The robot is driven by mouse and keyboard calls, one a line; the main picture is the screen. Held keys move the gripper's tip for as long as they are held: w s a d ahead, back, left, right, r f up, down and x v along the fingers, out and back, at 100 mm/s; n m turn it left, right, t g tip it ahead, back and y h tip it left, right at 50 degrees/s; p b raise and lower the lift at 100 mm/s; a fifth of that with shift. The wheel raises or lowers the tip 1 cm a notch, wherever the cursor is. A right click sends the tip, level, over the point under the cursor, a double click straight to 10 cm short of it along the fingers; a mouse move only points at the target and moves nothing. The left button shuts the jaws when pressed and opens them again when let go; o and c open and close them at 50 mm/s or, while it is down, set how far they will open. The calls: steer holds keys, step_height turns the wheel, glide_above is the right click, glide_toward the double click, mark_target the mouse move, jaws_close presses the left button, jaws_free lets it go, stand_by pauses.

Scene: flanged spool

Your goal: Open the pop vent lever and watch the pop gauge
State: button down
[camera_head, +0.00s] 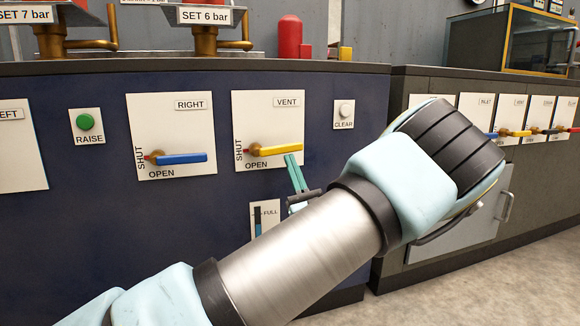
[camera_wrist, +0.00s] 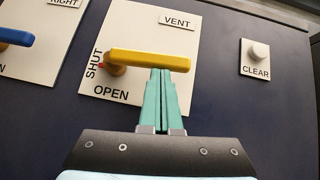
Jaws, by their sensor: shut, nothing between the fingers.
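The vent lever (camera_head: 276,150) is a yellow handle on a brass pivot on the white VENT plate (camera_head: 243,106). It lies about level and points right; SHUT is printed beside the pivot and OPEN below. It also shows in the wrist view (camera_wrist: 150,60). My gripper (camera_head: 291,158) is shut and empty, its teal fingers together. The fingertips (camera_wrist: 161,72) are at the underside of the handle, near its free end; I cannot tell whether they touch. I cannot make out a gauge labelled pop.
A blue RIGHT lever (camera_head: 183,158) and a green RAISE button (camera_head: 84,122) are to the left. A CLEAR button (camera_head: 344,109) is to the right. A FULL level strip (camera_head: 258,222) is below, partly hidden by my arm. More levers line the right cabinet.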

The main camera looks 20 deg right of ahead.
mark_target(295, 151)
steer(key=r+n+y+p, duration=0.1)
steer(key=n+y+p, duration=0.1)
steer(key=n, duration=0.1)
steer(key=r+n+g+y+p, duration=0.1)
steer(key=n+y, duration=0.1)
steer(key=y, duration=0.1)
steer(key=r+n+g+y+p, duration=0.1)
steer(key=n+y+p, duration=0.1)
steer(key=n, duration=0.1)
steer(key=shift+d+r+n+y+p, duration=0.3)
steer(key=shift+d+r, duration=0.05)
steer(key=shift+w+a+r+n+g+y+p, duration=0.1)
steer(key=shift+a+r+n+g+y+p, duration=0.6)
steer(key=shift+n+g+p, duration=1.45)
steer(key=shift+w+a+r+n+g+y+p, duration=0.2)
steer(key=shift+a+r+n+g+p, duration=0.6)
steer(key=shift+r+n+g+p, duration=1.3)
steer(key=shift+s+a+r+n+g+y+p, duration=0.1)
steer(key=shift+a+r+n+g+y+p, duration=0.85)
steer(key=shift+n+p, duration=1.95)
steer(key=shift+d+f+n+g+h+b, duration=0.15)
steer(key=shift+f+n+g+h+b, duration=0.2)
steer(key=shift+n+h+b, duration=0.1)
steer(key=shift+w+d, duration=0.1)
